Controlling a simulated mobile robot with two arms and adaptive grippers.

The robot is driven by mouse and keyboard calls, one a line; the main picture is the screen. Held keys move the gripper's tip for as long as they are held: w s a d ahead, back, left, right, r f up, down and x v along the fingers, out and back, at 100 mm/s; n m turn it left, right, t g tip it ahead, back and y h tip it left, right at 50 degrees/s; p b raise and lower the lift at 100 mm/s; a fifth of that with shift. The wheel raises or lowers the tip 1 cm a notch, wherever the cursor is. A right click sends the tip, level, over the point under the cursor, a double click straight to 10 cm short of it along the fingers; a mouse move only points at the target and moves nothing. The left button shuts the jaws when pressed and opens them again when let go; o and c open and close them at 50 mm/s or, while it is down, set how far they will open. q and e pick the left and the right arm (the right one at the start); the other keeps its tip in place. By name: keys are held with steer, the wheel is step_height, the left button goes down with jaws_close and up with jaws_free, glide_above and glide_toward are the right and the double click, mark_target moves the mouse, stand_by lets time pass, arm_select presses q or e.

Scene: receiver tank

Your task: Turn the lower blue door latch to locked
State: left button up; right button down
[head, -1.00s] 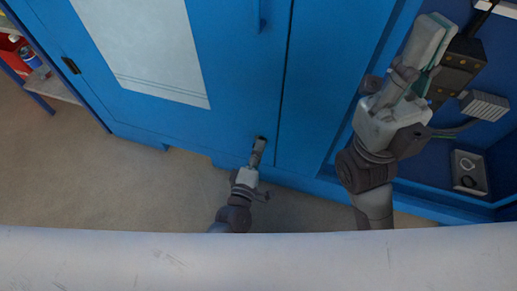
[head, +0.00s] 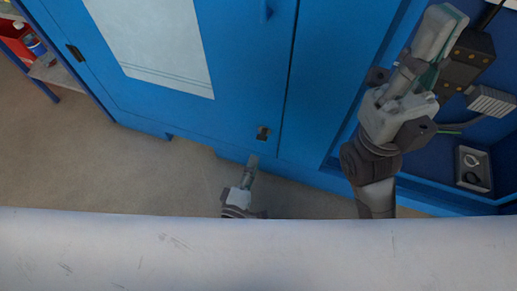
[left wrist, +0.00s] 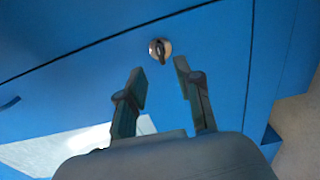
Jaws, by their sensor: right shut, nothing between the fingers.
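The lower latch (head: 263,132) is a small dark fitting low on the blue door (head: 236,110), near the door's right edge. In the left wrist view the latch (left wrist: 160,50) is a round metal piece with a dark knob, just beyond my fingertips; I cannot tell whether it is locked. My left gripper (head: 252,160) is below the latch in the head view. In the left wrist view the left gripper (left wrist: 157,72) has its fingers apart, with nothing between them. My right gripper (head: 442,25) is shut and empty in front of the open bay on the right.
A blue handle (head: 266,12) is higher on the door, beside a white panel (head: 155,45). The open bay holds a dark box (head: 467,60), a grey block (head: 491,101) and a tray (head: 474,169) with rings. A shelf (head: 50,68) stands far left. The floor (head: 110,165) is clear.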

arm_select(q)
steer(key=shift+v, duration=1.8)
steer(key=shift+s, duration=0.1)
